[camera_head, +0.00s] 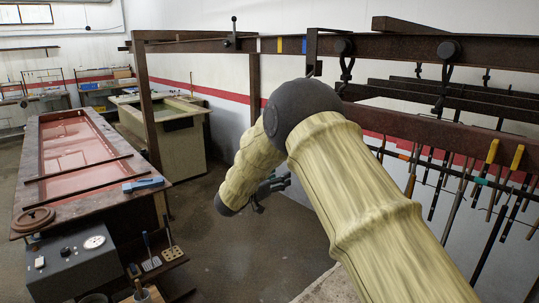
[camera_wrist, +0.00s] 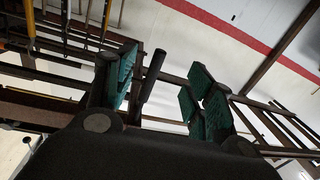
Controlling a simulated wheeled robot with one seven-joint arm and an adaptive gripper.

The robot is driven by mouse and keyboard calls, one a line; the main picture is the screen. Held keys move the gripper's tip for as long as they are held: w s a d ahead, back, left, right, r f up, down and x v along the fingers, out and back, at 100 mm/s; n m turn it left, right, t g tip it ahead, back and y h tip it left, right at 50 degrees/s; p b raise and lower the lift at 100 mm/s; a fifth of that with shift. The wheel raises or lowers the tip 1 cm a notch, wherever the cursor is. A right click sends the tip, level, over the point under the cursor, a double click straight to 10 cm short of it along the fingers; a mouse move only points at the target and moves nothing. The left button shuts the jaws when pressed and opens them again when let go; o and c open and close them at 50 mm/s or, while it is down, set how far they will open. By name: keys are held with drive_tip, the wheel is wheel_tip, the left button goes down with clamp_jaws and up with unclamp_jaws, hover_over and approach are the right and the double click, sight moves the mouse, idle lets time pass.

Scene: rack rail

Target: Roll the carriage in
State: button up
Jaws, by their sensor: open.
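The carriage hangs from an overhead rail (camera_head: 390,47) at the upper right of the head view. Its dark round wheels (camera_head: 344,47) and hooks show there, with a brown crossbar (camera_head: 450,138) and several hanging tools below. My gripper (camera_head: 270,188) is below the rail, left of the carriage and partly hidden behind my arm. In the wrist view my gripper (camera_wrist: 165,92) has its green-padded fingers spread apart. A dark upright rod (camera_wrist: 151,76) shows between them, nearer the left finger; I cannot tell whether it touches. Part of the crossbar is hidden behind my arm.
The rail runs left past blue and yellow marks (camera_head: 280,45) and a small upright lever (camera_head: 233,33) to a post (camera_head: 149,100). A long table with a red bed (camera_head: 75,150) stands at left, a green-topped tank (camera_head: 165,125) behind. Floor between is open.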

wheel_tip(320, 180, up, 8)
drive_tip(key=a+m+g+h, duration=0.1)
drive_tip(key=a+m, duration=0.1)
drive_tip(key=shift+w+a, duration=0.2)
drive_tip(key=shift+a, duration=0.1)
drive_tip(key=shift+d+f, duration=0.1)
drive_tip(key=x, duration=1.1)
drive_tip(key=shift+d, duration=0.15)
drive_tip(key=shift+d, duration=0.1)
drive_tip(key=shift+x, duration=1.2)
clamp_jaws()
